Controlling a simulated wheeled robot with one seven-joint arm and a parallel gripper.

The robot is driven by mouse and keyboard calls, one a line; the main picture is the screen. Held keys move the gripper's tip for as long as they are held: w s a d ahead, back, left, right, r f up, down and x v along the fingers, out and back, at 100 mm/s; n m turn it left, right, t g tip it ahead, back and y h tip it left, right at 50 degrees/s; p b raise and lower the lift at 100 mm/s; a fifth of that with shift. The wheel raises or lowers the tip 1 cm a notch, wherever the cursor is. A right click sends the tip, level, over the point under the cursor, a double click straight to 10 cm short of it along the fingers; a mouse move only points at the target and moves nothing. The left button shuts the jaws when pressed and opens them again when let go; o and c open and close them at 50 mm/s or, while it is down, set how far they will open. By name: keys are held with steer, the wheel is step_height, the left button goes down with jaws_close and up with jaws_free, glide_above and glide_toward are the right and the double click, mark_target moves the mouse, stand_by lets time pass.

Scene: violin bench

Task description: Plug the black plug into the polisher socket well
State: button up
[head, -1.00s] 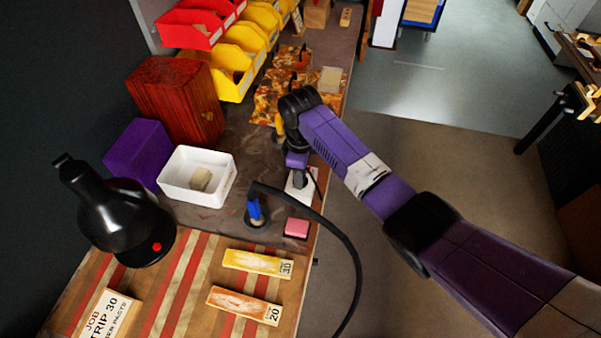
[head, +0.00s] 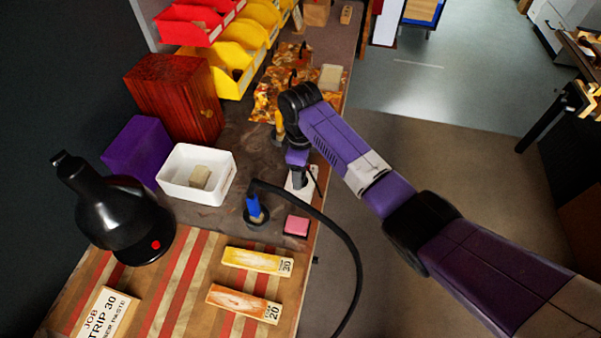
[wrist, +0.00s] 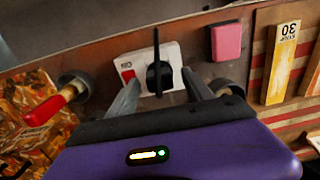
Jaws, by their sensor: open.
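The black plug (wrist: 160,76) stands on the white socket block (wrist: 175,56), which has a red switch (wrist: 128,75) at its left in the wrist view. A black cable rises from the plug. My gripper (wrist: 158,94) is open, with one finger on each side of the plug. A gap shows between each finger and the plug. The plug's lower end is hidden, so I cannot tell how deep it sits. In the head view my gripper (head: 299,178) is low over the white block (head: 292,187) and hides most of the plug.
A blue connector (head: 254,207) with a thick black cable stands in a dark round holder near my gripper. A pink block (head: 297,225) lies beside it. A white tray (head: 169,189) and a black lamp-like device (head: 118,220) are to the left. A red-handled tool (wrist: 45,110) is close by in the wrist view.

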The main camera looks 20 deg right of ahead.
step_height(320, 180, up, 7)
steer(key=shift+f, duration=0.1)
steer(key=shift+w, duration=0.1)
stand_by(1.0)
